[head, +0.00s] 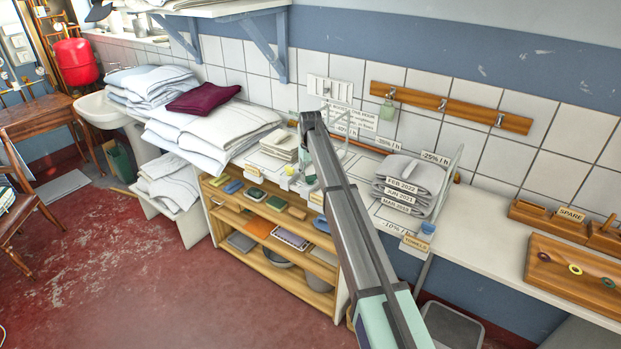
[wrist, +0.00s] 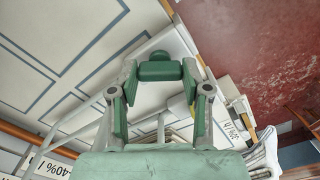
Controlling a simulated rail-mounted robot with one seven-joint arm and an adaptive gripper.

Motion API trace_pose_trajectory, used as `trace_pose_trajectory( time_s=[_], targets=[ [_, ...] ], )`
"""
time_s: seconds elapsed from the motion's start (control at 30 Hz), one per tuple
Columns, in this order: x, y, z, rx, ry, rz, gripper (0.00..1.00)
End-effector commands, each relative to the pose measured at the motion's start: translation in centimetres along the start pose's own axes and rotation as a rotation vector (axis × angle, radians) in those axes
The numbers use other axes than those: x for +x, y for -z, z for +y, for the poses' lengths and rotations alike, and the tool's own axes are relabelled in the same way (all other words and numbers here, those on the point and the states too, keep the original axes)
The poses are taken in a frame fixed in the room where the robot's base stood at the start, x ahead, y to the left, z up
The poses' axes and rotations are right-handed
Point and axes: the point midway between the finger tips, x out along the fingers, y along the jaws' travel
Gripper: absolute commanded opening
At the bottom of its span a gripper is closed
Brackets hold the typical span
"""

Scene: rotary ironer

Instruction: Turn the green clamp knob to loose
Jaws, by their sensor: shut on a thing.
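The knob's turn position cannot be read from this view. In the head view my arm reaches over the worktop and covers most of the gripper and the knob. A small green patch beside the arm is too small to tell apart as knob or gripper.
White folded linen (head: 210,130) lies to the left. A wooden shelf unit (head: 270,240) stands below. The red floor at the front left is clear.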

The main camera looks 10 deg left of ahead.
Motion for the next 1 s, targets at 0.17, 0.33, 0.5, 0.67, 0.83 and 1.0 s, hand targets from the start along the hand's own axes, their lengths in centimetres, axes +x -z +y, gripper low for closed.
trace_pose_trajectory(
  time_s=[0.17, 0.33, 0.5, 0.67, 0.83, 1.0],
  targets=[
    [0.31, -0.06, -0.04, -0.165, 0.001, -0.003, 0.13],
    [0.3, -0.07, -0.04, -0.316, 0.001, -0.003, 0.13],
    [0.27, -0.07, -0.04, -0.44, 0.001, -0.003, 0.13],
    [0.22, -0.07, -0.05, -0.525, 0.001, -0.003, 0.13],
    [0.19, -0.07, -0.05, -0.58, 0.001, -0.003, 0.13],
    [0.16, -0.07, -0.06, -0.602, 0.002, -0.003, 0.13]
  ],
)
